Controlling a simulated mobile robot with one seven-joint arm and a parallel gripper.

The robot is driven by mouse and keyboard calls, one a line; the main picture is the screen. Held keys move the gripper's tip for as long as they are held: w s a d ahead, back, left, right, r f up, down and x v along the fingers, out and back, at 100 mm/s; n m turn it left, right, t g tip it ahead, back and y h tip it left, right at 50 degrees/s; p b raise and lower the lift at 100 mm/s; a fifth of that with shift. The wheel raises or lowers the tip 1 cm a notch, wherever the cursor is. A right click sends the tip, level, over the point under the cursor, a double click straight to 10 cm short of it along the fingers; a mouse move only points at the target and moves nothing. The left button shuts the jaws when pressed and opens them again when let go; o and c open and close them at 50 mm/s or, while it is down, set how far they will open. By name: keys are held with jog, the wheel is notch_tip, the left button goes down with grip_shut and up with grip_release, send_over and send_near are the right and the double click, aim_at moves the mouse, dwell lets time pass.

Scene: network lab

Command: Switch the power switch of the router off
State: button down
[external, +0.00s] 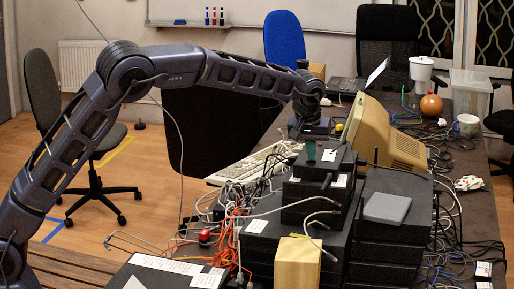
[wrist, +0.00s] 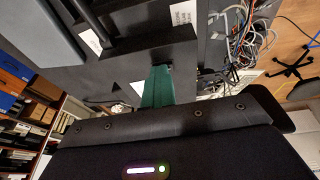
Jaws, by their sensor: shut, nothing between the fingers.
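The black box at the top of the stack (external: 338,160), with a white label and a short antenna, appears to be the router; I cannot tell for certain. Its power switch is too small or hidden to make out. My gripper (external: 311,151) points down just above or at the left part of this box. In the wrist view my green fingertips (wrist: 158,86) are together and empty, over a dark surface beside a white label. Whether they touch the box I cannot tell.
More black boxes (external: 385,240) are stacked in front and to the right, with a grey box (external: 387,208) on top. A beige monitor (external: 385,132) stands close behind. Orange and grey cables (external: 225,225) tangle at the left, by a keyboard (external: 250,163).

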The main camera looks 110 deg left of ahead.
jog(key=shift+s+a+f, duration=0.15)
jog(key=shift+s+f, duration=0.05)
jog(key=shift+s, duration=0.15)
jog(key=a+v, duration=0.1)
jog(key=v, duration=1.3)
jog(key=shift+w+r, duration=0.25)
jog(key=shift+w, duration=0.45)
jog(key=a+h, duration=0.1)
jog(key=s+a+h, duration=0.1)
jog(key=a+h, duration=0.1)
jog(key=shift+s+a+r+t, duration=0.25)
jog(key=shift+s+a+t, duration=0.05)
jog(key=shift+a+t, duration=0.1)
jog(key=shift+f, duration=0.1)
jog(key=f, duration=0.4)
jog(key=w+f, duration=0.1)
jog(key=f, duration=0.8)
jog(key=shift+w+f, duration=0.3)
jog(key=shift+f, duration=0.05)
